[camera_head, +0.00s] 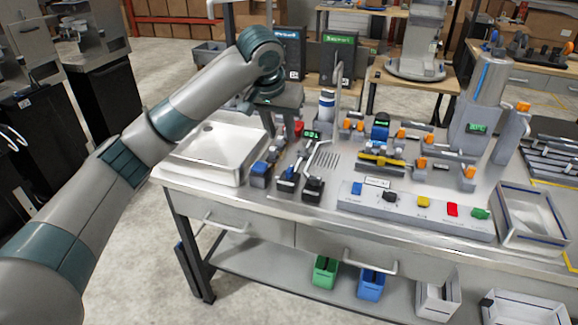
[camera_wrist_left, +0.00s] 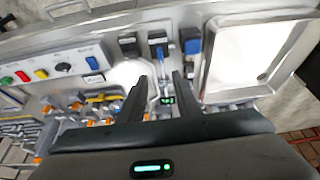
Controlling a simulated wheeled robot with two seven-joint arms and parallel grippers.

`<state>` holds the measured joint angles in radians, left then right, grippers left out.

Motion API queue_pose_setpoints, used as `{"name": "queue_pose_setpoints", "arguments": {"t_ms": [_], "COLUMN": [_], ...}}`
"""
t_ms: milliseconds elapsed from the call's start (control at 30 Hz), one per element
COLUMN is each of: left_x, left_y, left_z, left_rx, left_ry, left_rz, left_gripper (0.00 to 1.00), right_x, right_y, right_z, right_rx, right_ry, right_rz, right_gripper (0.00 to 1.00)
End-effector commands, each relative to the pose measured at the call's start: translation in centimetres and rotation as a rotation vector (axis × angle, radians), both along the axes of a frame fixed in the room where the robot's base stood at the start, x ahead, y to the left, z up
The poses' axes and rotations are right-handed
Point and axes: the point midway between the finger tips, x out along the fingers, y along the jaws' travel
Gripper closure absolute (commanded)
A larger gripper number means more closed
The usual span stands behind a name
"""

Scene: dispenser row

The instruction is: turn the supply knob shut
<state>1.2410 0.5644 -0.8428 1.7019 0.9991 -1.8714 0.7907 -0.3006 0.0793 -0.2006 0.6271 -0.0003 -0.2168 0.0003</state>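My left gripper (camera_head: 282,130) hangs over the steel bench, beside the white sink tray. In the left wrist view its two dark fingers (camera_wrist_left: 160,78) are apart, with nothing held between them. A small green-lit display (camera_wrist_left: 167,100) shows beyond the gap; in the head view the display (camera_head: 312,135) is just right of the gripper. A red part (camera_head: 299,128) is close to the fingers. A black knob (camera_head: 390,196) sits on the front button panel, and shows in the left wrist view (camera_wrist_left: 58,70). I cannot tell which part is the supply knob. My right gripper is not in view.
The sink tray (camera_head: 185,158) is left. Several blue- and black-topped units (camera_head: 287,183) stand at the bench front. The panel (camera_head: 415,212) carries coloured buttons. Orange-capped fittings and a tall grey dispenser (camera_head: 480,95) fill the right side. An empty tray (camera_head: 502,228) is far right.

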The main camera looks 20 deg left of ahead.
Motion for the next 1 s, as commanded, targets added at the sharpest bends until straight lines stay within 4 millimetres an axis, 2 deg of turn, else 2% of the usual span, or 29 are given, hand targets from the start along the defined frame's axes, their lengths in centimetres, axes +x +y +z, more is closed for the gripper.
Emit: {"name": "queue_pose_setpoints", "arguments": {"t_ms": [267, 700, 1000], "left_x": [1.2, 4.1, 5.8], "left_y": [0.0, -0.1, -0.2], "left_z": [-3.0, -10.3, -14.3], "left_rx": [0.001, 0.003, 0.001], "left_ry": [0.004, 0.005, 0.003], "left_rz": [0.001, 0.001, 0.0], "left_gripper": [0.7, 0.7, 0.7], "right_x": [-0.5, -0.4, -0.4], "right_y": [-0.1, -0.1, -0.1], "right_z": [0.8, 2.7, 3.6], "right_rx": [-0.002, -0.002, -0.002], "right_ry": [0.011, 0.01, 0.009], "right_rz": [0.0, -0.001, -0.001], "right_gripper": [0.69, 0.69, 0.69]}}
